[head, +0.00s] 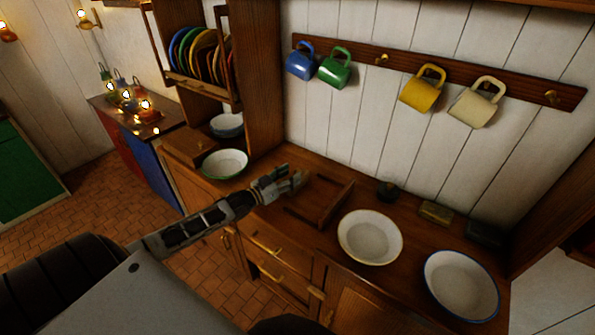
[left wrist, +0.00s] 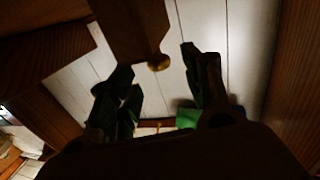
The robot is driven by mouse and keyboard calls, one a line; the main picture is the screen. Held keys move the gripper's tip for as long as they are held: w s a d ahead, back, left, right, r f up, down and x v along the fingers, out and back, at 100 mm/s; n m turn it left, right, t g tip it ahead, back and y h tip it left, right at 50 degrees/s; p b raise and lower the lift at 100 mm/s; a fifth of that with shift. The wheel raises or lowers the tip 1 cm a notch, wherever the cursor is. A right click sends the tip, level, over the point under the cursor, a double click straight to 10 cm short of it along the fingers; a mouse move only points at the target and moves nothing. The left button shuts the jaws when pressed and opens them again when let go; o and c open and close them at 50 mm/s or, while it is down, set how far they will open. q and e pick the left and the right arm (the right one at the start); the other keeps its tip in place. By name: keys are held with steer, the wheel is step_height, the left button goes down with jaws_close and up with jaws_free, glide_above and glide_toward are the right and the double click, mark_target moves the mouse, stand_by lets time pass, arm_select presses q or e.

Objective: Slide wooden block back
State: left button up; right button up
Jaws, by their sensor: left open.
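A wooden piece with a round brass knob (left wrist: 140,28) hangs into the top of the left wrist view, between my left gripper's fingers (left wrist: 160,88). I see no contact with the fingers. I cannot tell for sure that this is the wooden block. In the head view my left gripper (head: 293,182) is open over the counter, at the left end of a low wooden frame (head: 333,207). The gripper and its arm hide part of the counter there, and no separate block shows clearly. My right gripper is not in view.
A green-rimmed bowl (head: 224,163) stands left of my gripper. A cream bowl (head: 370,238) and a blue-rimmed bowl (head: 461,285) stand right of the frame.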

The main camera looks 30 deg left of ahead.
mark_target(298, 169)
arm_select(q)
steer(key=shift+x, duration=2.1)
jaws_close()
